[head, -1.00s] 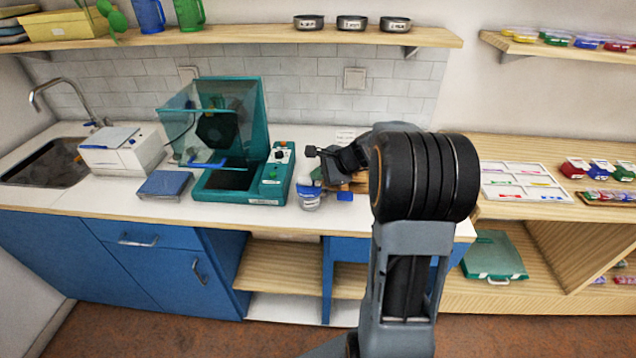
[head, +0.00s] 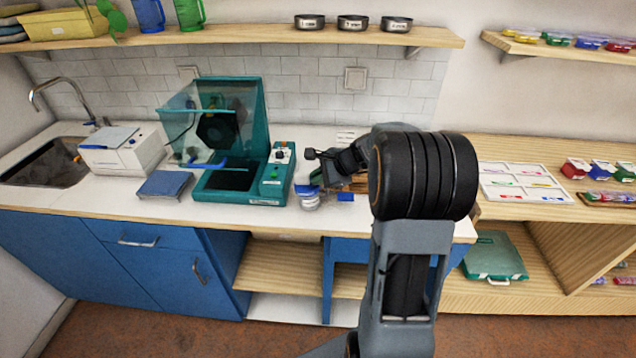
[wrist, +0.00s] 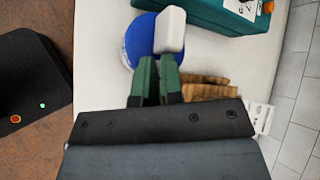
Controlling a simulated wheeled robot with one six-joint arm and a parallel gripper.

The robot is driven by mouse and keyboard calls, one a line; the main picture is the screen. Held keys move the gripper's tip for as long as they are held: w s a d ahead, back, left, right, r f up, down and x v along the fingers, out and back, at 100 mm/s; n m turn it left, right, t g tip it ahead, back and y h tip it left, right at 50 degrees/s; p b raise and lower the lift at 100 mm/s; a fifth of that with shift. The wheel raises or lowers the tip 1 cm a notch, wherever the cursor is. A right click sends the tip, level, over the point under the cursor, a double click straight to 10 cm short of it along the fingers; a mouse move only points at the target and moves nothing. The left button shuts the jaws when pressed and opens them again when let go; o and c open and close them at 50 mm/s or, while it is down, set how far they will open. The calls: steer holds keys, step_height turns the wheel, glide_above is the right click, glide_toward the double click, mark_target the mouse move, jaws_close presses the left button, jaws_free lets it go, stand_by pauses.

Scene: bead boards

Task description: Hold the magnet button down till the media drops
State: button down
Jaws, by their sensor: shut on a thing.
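My gripper (wrist: 158,82) points at a white rounded block (wrist: 171,30), and its green fingers are close together around it. I cannot make out a magnet button or any loose media. In the head view my gripper (head: 322,174) is low over the counter, beside a small clear tub with a blue top (head: 308,198). The fingertips there are too small to read.
A teal machine (head: 268,186) with its clear hood raised stands left of the tub. A blue pad (head: 165,184) and a white box-shaped device (head: 122,152) are farther left. A small blue block (head: 345,197) lies right of the tub. Wooden pieces (wrist: 205,86) lie beside my gripper.

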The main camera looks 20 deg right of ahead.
mark_target(318, 186)
steer(key=shift+a+f, duration=0.1)
stand_by(0.3)
steer(key=shift+r+p, duration=0.4)
step_height(318, 186, up, 5)
steer(key=p, duration=0.3)
steer(key=shift+w+f+p, duration=0.1)
steer(key=shift+p, duration=0.2)
